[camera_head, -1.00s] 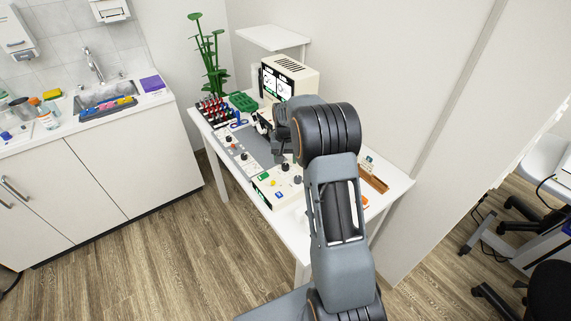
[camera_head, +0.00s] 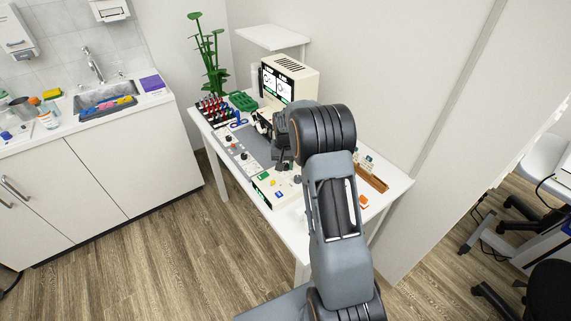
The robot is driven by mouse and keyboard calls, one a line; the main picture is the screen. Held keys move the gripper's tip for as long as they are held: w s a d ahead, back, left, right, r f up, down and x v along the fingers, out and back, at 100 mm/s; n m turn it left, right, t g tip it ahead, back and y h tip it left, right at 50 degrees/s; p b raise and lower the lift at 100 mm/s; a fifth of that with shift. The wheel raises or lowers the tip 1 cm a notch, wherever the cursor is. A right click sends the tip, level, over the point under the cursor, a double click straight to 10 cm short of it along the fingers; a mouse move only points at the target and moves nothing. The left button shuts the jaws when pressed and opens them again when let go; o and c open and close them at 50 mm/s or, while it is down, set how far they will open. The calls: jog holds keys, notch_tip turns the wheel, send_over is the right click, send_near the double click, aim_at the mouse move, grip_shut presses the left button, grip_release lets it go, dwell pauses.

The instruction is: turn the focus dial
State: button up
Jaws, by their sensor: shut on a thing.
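My gripper (camera_head: 282,166) is low over the cream control box (camera_head: 264,191) at the front of the white table. It is shut on a dark dial on the box's top, which I take for the focus dial. The fingers hide nearly all of this dial, so its pointer and any marks cannot be read. A smaller dark knob (camera_head: 298,179) shows to the right of the fingers. Coloured buttons, such as a yellow button (camera_head: 273,183), sit nearer the front of the box. The cream monitor unit (camera_head: 291,78) with two lit screens stands behind.
A grey panel (camera_head: 237,150) with dark knobs lies left of the box. A rack of coloured bottles (camera_head: 212,108), a green tray (camera_head: 243,101) and a tall green plant (camera_head: 207,50) stand at the back left. A brown wooden tray (camera_head: 372,180) lies right of my arm.

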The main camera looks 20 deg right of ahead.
jog(key=c, duration=0.4)
jog(key=shift+o, duration=0.2)
jog(key=shift+n, duration=0.3)
jog(key=n, duration=0.3)
jog(key=shift+n+b, duration=0.3)
jog(key=shift+b, duration=0.05)
jog(key=shift+n, duration=2.1)
jog(key=shift+r, duration=0.1)
jog(key=o, duration=0.9)
jog(key=shift+o, duration=0.2)
